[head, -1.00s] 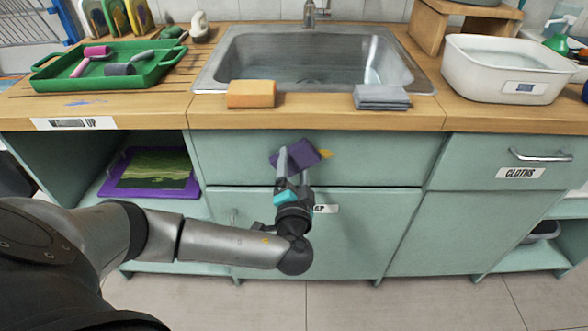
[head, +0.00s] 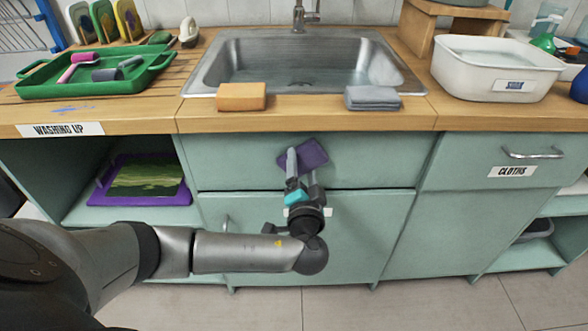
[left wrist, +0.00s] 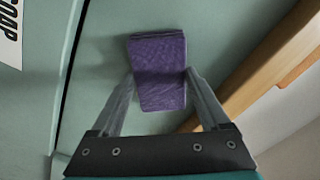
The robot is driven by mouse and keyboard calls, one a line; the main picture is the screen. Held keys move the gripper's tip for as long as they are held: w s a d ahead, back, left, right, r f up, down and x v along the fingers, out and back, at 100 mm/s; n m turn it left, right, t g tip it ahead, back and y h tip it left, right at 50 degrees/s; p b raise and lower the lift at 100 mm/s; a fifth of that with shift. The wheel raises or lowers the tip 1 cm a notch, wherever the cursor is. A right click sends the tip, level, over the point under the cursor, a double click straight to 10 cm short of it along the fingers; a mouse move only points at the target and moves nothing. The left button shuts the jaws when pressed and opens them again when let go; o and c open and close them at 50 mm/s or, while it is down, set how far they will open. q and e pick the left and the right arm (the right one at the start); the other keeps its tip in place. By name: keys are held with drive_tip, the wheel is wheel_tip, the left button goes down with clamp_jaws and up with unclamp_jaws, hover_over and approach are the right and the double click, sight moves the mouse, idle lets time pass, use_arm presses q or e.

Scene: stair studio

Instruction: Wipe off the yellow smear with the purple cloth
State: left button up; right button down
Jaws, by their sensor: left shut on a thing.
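The purple cloth (head: 311,153) is a folded pad against the pale green front panel (head: 370,160) below the sink. My left gripper (head: 303,168) is shut on it from below. In the left wrist view, the cloth (left wrist: 160,68) sits between the two fingers of the gripper (left wrist: 161,85), flat-looking against the green surface. No yellow smear shows around the cloth in either view. Whether any yellow lies behind the cloth is hidden. My right gripper is not in view.
The wooden counter (head: 300,119) overhangs just above the cloth, with an orange sponge (head: 241,97) and a folded grey cloth (head: 372,98) on its front edge. A drawer handle (head: 532,154) sticks out at the right. An open shelf with a purple tray (head: 100,196) is at the left.

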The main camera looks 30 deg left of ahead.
sight(325, 163)
use_arm(q)
drive_tip(key=shift+w+d+b, duration=0.45)
drive_tip(key=shift+w+d, duration=0.2)
drive_tip(key=shift+d, duration=0.3)
drive_tip(key=shift+w+d+r, duration=0.15)
drive_tip(key=shift+w+d, duration=0.3)
drive_tip(key=shift+d, duration=0.1)
drive_tip(key=shift+w+d+b, duration=0.45)
drive_tip(key=shift+d+b, duration=0.05)
drive_tip(key=shift+d, duration=0.3)
drive_tip(key=shift+w+d+b, duration=0.4)
drive_tip(key=shift+d+b, duration=0.05)
drive_tip(key=shift+d, duration=0.35)
